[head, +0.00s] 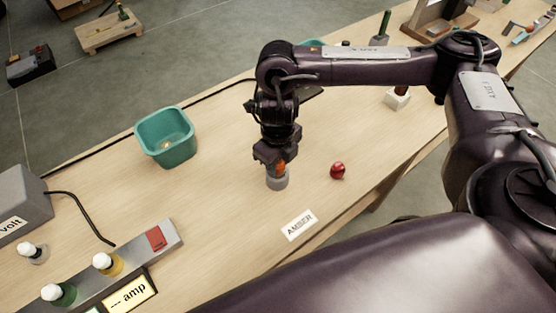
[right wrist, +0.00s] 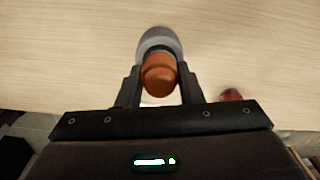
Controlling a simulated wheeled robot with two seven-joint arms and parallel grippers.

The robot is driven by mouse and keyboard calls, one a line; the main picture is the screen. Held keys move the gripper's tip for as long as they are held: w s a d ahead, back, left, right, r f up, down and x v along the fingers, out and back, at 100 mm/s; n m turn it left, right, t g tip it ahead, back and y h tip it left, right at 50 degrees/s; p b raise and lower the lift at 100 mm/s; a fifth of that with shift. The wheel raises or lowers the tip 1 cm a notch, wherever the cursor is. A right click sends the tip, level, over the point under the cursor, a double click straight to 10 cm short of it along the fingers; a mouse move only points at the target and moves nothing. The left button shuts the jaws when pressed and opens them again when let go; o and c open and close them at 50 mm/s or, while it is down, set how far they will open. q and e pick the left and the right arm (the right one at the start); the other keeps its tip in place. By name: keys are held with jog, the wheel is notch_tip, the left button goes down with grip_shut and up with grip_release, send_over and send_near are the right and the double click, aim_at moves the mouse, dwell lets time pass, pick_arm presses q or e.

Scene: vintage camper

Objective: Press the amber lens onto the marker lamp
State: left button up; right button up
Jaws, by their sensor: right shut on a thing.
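The orange-amber lens (head: 281,167) is between the fingers of my right gripper (head: 276,163), which is shut on it. In the right wrist view the lens (right wrist: 159,76) shows between the two dark fingers (right wrist: 160,82). A short grey cylinder (head: 277,183), seemingly the marker lamp's body, stands upright on the table right below the lens; it also shows in the right wrist view (right wrist: 159,42). The lens is over its top, but I cannot tell whether it is fully seated. An "AMBER" card (head: 299,225) lies in front. My left gripper is not in view.
A red round piece (head: 338,170) lies right of the grey cylinder. A teal bin (head: 138,133) holding a small piece stands left. A grey strip (head: 167,238) with bottle-like pieces and a "volt" box (head: 22,195) are at the lower left. Table between is clear.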

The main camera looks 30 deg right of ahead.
dwell(0.5)
jog(key=shift+f+b, duration=0.4)
jog(key=shift+f, duration=0.25)
jog(key=o, duration=1)
jog(key=shift+r, duration=0.1)
jog(key=shift+r+p, duration=0.95)
jog(key=shift+r, duration=2.9)
jog(key=shift+s+f, duration=0.1)
